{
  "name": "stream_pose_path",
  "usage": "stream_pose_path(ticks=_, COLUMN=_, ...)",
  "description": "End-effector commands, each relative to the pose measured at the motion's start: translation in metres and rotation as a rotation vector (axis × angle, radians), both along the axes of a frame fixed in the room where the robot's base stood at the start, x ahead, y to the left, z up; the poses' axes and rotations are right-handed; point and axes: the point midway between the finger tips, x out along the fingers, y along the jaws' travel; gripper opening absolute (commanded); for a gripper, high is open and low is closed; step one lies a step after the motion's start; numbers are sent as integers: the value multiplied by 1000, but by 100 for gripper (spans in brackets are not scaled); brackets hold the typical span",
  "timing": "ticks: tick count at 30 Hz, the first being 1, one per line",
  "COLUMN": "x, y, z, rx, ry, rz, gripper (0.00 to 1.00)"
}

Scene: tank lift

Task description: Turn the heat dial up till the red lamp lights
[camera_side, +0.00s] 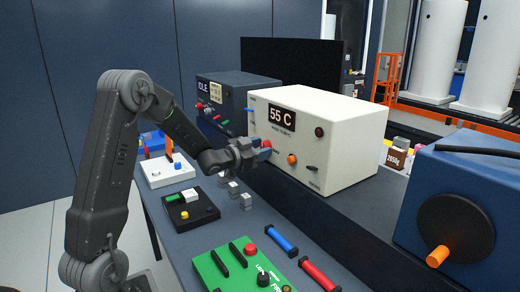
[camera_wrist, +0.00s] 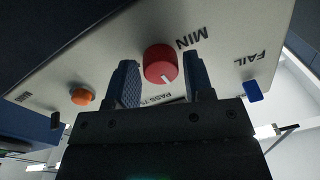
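The cream heater box (camera_side: 335,165) stands on the bench, and its dark display (camera_side: 282,117) reads 55 C. A round dark-red lamp (camera_side: 319,131) on its face looks unlit. The red heat dial (camera_wrist: 160,63) shows in the wrist view with a white pointer mark and a MIN label beside it. My gripper (camera_wrist: 163,82) is at the box face, its two blue fingers either side of the dial with thin gaps showing. I cannot tell how deep the fingertips reach around it. In the side view my gripper (camera_side: 264,149) mostly hides the dial.
An orange knob (camera_side: 292,159) sits on the box face right of the dial. A blue switch (camera_wrist: 252,91) lies by the FAIL label. A dark IDLE box (camera_side: 235,95) stands behind left. Small grey blocks (camera_side: 234,188) and a green panel (camera_side: 240,265) lie on the bench.

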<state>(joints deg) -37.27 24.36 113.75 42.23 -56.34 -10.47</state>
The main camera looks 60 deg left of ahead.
Motion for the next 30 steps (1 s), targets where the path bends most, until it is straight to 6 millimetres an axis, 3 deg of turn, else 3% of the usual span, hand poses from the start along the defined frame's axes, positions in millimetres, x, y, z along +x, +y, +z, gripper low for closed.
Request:
stream_pose_path(ticks=11, x=0, y=0, z=0, rx=0, ry=0, rz=0, gripper=13)
stream_pose_path(ticks=23, x=0, y=0, z=0, rx=210, ry=-1, rz=-1, gripper=13)
stream_pose_path(ticks=30, x=0, y=0, z=0, rx=228, ry=-3, rz=-1, gripper=13)
